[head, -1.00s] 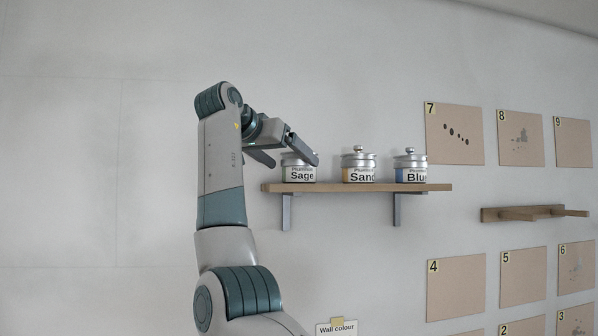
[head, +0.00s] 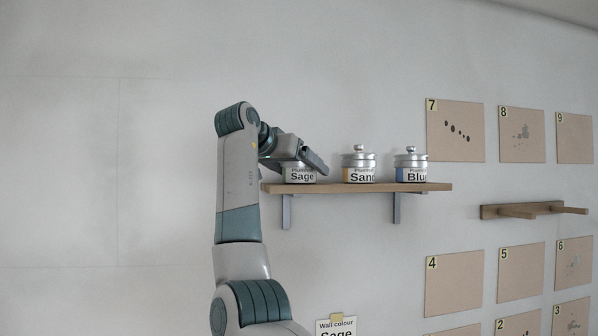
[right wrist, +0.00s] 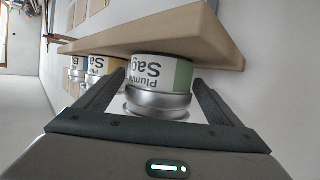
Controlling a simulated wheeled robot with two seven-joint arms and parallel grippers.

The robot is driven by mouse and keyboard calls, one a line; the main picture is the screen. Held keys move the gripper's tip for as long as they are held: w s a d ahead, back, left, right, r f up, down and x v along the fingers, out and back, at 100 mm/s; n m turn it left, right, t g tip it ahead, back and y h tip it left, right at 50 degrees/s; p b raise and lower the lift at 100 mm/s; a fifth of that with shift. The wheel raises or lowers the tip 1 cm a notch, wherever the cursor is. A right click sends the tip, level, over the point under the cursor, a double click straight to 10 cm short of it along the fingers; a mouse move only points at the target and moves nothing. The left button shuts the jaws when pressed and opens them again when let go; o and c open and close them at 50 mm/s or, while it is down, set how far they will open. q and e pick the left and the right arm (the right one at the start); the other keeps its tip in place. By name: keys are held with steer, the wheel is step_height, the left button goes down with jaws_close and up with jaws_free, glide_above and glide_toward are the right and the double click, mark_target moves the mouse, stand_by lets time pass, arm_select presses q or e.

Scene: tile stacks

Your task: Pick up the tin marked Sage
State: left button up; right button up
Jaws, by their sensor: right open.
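The tin marked Sage (head: 300,177) stands upright at the left end of the wooden wall shelf (head: 390,188). Its lid and knob are hidden behind my right gripper (head: 305,161) in the head view. In the right wrist view, turned upside down, the Sage tin (right wrist: 160,75) with its silver lid lies between the fingers of my right gripper (right wrist: 158,88). The fingers are open, one on each side of the tin, with gaps showing beside the lid. My left gripper is not in view.
A Sand tin (head: 359,170) and a Blue tin (head: 410,170) stand to the right on the same shelf. A peg rail (head: 535,210) and numbered panels (head: 455,132) are on the wall at right. A "Wall colour Sage" card (head: 337,328) is below. The wall at left is bare.

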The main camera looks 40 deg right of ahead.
steer(key=shift+r, duration=0.1)
steer(key=c, duration=2.1)
steer(key=shift+d+r, duration=0.1)
steer(key=shift+r, duration=0.05)
steer(key=shift+c, duration=0.2)
steer(key=shift+w+r+b, duration=0.1)
steer(key=shift+r+b, duration=0.35)
steer(key=shift+r, duration=0.2)
step_height(320, 180, up, 2)
steer(key=shift+r+b, duration=0.1)
steer(key=shift+b, duration=0.2)
steer(key=s+d+r+b, duration=0.4)
steer(key=s+d+r, duration=0.3)
steer(key=s, duration=0.2)
steer(key=shift+s, duration=0.25)
steer(key=shift+r, duration=0.1)
